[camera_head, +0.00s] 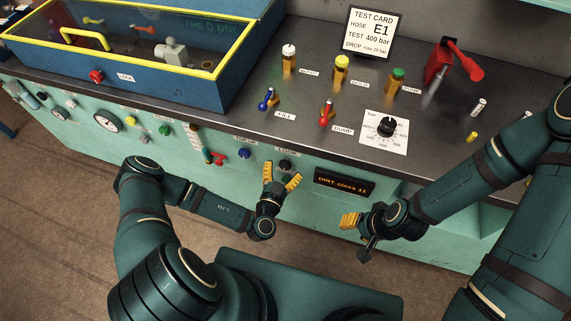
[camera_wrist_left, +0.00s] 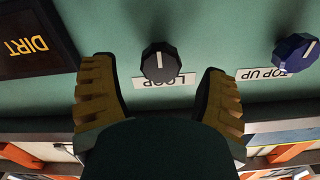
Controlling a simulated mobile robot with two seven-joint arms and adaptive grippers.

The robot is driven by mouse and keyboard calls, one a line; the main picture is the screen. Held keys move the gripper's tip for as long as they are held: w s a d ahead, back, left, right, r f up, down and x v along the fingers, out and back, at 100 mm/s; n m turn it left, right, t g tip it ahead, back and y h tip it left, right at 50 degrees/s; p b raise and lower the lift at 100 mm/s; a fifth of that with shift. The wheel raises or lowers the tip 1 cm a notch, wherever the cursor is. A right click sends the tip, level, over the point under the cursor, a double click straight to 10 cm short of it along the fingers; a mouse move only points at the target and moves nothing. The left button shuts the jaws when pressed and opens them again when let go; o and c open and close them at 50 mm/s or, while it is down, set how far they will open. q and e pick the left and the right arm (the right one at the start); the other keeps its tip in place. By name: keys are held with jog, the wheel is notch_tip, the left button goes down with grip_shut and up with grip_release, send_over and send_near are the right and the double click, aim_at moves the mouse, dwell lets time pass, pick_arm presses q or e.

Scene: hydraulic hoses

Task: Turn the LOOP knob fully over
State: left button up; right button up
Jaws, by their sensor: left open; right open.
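The LOOP knob (camera_wrist_left: 160,62) is black and faceted with a white pointer line, set on the green front panel. Its white LOOP label (camera_wrist_left: 170,82) appears upside down in the left wrist view. My left gripper (camera_wrist_left: 163,85) is open, with its yellow ribbed fingers on either side of the knob's position; I cannot tell whether they touch it. In the head view the knob (camera_head: 285,165) shows just beyond the fingertips of my left gripper (camera_head: 281,176). My right gripper (camera_head: 350,220) is to the right, away from the knob, with its fingers seen edge-on.
A blue TOP UP knob (camera_wrist_left: 295,54) is beside the LOOP knob. A dark display (camera_head: 344,185) with orange text is right of it. A red valve handle (camera_head: 215,157) is further left. Above are the bench top (camera_head: 250,125), small levers and a test card (camera_head: 373,33).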

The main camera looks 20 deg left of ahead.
pick_arm(q)
jog(key=shift+w, duration=1.35)
pick_arm(e)
jog(key=shift+f, duration=0.15)
pick_arm(q)
jog(key=c, duration=1.2)
